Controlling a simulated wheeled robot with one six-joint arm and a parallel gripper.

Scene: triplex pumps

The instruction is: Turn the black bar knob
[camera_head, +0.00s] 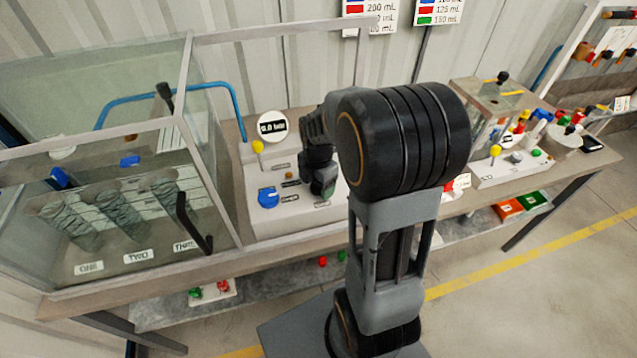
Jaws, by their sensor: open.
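My gripper (323,187) is at the right part of the grey-white control panel (262,222), small and dark, seen past my own arm. It points down at the panel, close to its surface. Its fingers are partly hidden, and I cannot tell if it touches anything. I cannot make out a black bar knob clearly; the panel area under and behind my gripper and arm is hidden. A blue knob (268,197) is on the panel to the left of the gripper. A yellow ball-topped lever (258,147) stands further back, below a round gauge (272,127).
A glass tank (120,210) with a black handle (190,225) stands left of the panel. A clear-walled unit (490,100) and a small white panel (510,165) are on the bench to the right. My arm covers the middle of the bench.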

